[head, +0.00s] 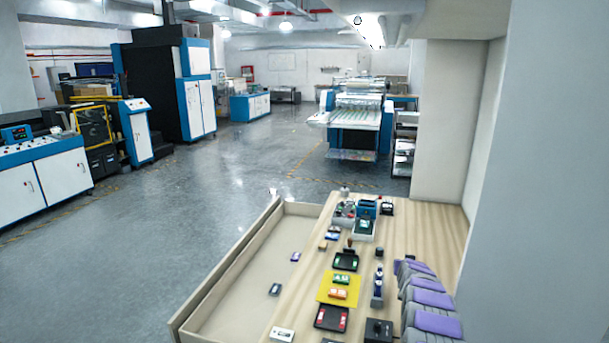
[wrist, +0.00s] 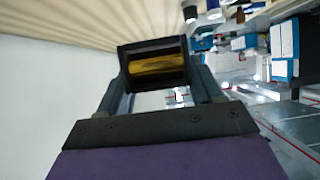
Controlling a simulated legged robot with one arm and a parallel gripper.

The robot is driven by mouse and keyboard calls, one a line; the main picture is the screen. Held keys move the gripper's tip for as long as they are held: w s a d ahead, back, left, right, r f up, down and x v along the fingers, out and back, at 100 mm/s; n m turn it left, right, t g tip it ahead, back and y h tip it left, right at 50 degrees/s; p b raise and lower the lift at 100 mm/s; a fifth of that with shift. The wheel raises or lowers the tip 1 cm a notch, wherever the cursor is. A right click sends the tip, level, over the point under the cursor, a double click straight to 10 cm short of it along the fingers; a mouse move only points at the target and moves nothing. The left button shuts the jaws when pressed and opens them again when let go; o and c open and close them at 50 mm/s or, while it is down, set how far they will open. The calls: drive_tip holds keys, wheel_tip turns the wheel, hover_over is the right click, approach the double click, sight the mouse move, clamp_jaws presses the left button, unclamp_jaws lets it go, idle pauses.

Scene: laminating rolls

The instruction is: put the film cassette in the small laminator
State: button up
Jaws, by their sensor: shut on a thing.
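In the wrist view my gripper (wrist: 158,82) is shut on the film cassette (wrist: 154,65), a black frame with a shiny gold roll across it. One finger is on each side of it. The cassette is clear of the bench surface as far as the view shows. A small blue and dark machine, which looks like the small laminator (head: 367,208), stands toward the far end of the wooden bench. Its opening is too small to make out.
The wooden bench (head: 420,231) holds several small items, among them a yellow mat (head: 324,291), a black tray with red pieces (head: 331,318) and a dark box (head: 378,330). A wall (head: 500,200) borders it on the right. The shallow left section (head: 235,300) is mostly clear.

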drive_tip(key=s+a+n+y+b, duration=0.1)
drive_tip(key=s+a+b, duration=0.3)
drive_tip(key=s+a, duration=0.7)
drive_tip(key=s+a+n+y+b, duration=0.2)
drive_tip(key=s+a+b, duration=0.2)
drive_tip(key=s+a, duration=0.8)
drive_tip(key=s, duration=0.8)
drive_tip(key=shift+a, duration=0.15)
